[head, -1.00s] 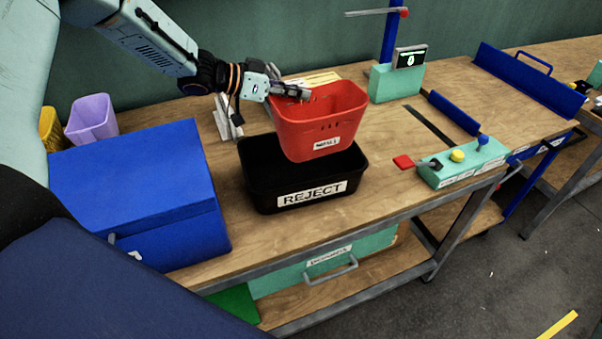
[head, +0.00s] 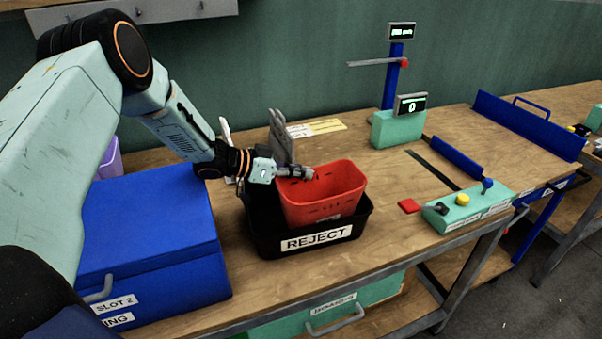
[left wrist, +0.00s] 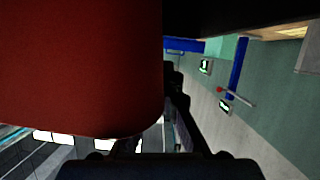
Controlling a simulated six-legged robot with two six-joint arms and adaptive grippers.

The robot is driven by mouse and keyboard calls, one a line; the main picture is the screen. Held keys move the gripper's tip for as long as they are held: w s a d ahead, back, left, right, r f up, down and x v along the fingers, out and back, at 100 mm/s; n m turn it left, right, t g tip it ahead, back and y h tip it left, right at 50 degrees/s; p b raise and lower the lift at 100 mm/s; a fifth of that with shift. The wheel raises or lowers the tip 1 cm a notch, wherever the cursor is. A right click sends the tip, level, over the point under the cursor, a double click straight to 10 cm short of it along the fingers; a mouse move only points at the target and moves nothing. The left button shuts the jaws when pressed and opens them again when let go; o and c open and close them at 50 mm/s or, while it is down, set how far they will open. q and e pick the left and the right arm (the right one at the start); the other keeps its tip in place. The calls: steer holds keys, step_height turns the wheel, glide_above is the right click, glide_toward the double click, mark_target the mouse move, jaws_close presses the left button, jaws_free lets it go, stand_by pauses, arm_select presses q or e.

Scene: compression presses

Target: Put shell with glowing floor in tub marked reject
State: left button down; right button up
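The red shell (head: 325,203) sits low inside the black tub marked REJECT (head: 318,239), with its upper part above the tub's rim. Its floor is hidden, so I see no glow. My left gripper (head: 302,173) is at the shell's back left rim and appears shut on it. In the left wrist view the red shell (left wrist: 80,65) fills the upper left, close to the camera. My right gripper is in neither view.
A blue box (head: 150,235) stands left of the tub. A grey upright piece (head: 281,137) is behind my gripper. A green control box (head: 467,208) with knobs and a green display unit (head: 398,128) are to the right.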

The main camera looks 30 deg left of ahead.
arm_select(q)
steer(key=shift+w+f, duration=0.15)
steer(key=shift+f, duration=0.45)
steer(key=c, duration=1.7)
jaws_free()
steer(key=shift+w+d+f, duration=0.1)
steer(key=shift+w+f, duration=0.05)
steer(key=shift+w, duration=0.1)
steer(key=shift+o, duration=0.9)
steer(key=shift+s, duration=0.2)
